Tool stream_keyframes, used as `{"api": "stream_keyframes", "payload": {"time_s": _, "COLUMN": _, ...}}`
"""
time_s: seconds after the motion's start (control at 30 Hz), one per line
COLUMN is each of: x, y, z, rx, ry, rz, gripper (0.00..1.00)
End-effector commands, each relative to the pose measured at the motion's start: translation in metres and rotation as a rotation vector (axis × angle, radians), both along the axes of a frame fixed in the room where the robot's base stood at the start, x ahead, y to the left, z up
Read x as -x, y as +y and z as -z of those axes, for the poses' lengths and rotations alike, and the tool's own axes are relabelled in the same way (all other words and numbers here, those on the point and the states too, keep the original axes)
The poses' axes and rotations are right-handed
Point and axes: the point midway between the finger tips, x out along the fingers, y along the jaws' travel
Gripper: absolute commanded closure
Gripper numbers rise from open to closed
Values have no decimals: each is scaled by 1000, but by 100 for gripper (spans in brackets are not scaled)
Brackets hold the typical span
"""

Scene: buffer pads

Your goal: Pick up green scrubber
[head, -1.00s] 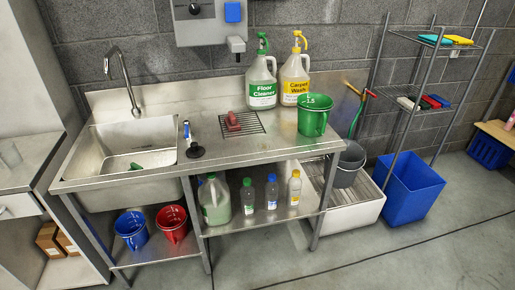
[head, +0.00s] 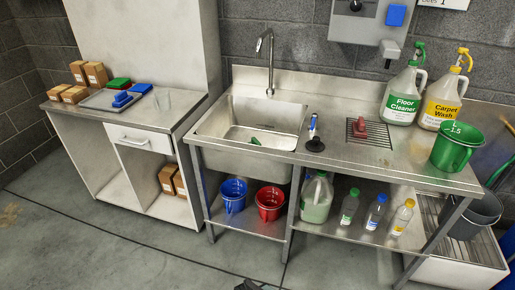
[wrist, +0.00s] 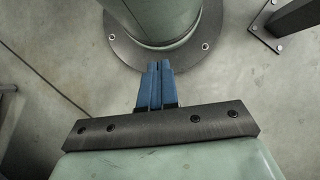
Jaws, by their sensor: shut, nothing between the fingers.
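A green, block-shaped item (head: 119,84), which looks like a scrubber, lies on a grey tray (head: 98,102) on the left counter. A blue brush-like item (head: 122,99) and a flat blue item (head: 141,88) lie close to it. Another small green item (head: 255,141) is in the sink; I cannot tell what it is. My gripper (wrist: 158,68) has its blue fingers shut together with nothing between them. In the wrist view it hangs over bare floor, beside my round base. It is apart from all of these items.
The sink (head: 212,125) is further right. Floor in front is mostly clear.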

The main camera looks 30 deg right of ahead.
Motion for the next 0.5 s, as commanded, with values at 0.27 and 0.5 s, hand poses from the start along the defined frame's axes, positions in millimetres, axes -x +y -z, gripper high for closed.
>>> {"api": "stream_keyframes", "payload": {"time_s": 0.27, "x": 0, "y": 0, "z": 0, "rx": 0, "ry": 0, "rz": 0, "gripper": 100}}
{"api": "stream_keyframes", "payload": {"time_s": 0.5, "x": 0, "y": 0, "z": 0, "rx": 0, "ry": 0, "rz": 0, "gripper": 77}}
